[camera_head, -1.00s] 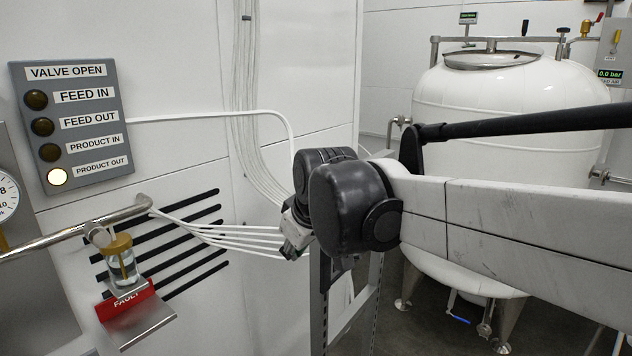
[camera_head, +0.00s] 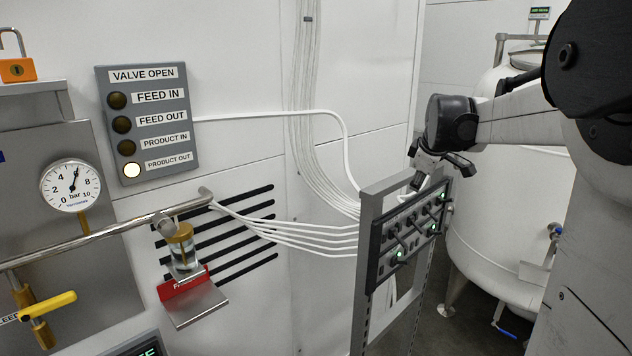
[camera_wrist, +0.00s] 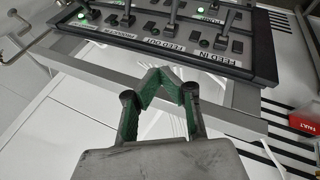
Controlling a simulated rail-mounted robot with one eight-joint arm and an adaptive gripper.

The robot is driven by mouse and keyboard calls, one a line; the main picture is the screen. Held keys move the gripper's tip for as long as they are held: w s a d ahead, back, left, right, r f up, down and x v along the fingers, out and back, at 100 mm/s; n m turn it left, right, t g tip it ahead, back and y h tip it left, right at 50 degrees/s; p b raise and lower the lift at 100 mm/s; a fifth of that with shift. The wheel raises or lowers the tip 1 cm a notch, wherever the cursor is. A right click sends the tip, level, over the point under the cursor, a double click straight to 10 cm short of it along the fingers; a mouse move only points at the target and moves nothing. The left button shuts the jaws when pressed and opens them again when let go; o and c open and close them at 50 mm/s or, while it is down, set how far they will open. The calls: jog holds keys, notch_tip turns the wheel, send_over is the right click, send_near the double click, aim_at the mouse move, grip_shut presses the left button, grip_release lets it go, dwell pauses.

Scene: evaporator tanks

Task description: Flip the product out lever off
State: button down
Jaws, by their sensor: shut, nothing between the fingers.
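A dark lever panel (camera_head: 412,230) is mounted on a grey frame in the head view, with several small levers and lit green lamps. The wrist view shows the panel (camera_wrist: 165,38) at the top, with upside-down labels FEED IN, FEED OUT and a partly legible PRODUCT one. A PRODUCT OUT label on the panel cannot be made out, so I cannot tell which lever it is. My gripper (camera_wrist: 160,76) is shut and empty, its fingertips meeting short of the panel's edge. In the head view my gripper (camera_head: 438,170) is by the panel's upper edge, apart from the levers as far as visible.
On the wall, the VALVE OPEN sign (camera_head: 148,122) has only its PRODUCT OUT lamp lit. White cables run from the wall to the panel. A gauge (camera_head: 71,186), pipe (camera_head: 100,231) and red FAULT tag (camera_head: 182,283) are at left. A white tank (camera_head: 492,200) stands behind.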

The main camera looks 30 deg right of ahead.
jog(key=n+p, duration=0.2)
send_near(444, 200)
notch_tip(444, 200, up, 3)
jog(key=s, duration=0.1)
jog(key=shift+s+a+r, duration=0.2)
jog(key=shift+s+a, duration=0.05)
jog(key=shift+a, duration=0.3)
jog(key=shift+f, duration=0.15)
jog(key=p+x, duration=0.1)
jog(key=x, duration=0.9)
jog(key=shift+d, duration=0.2)
jog(key=shift+a, duration=0.1)
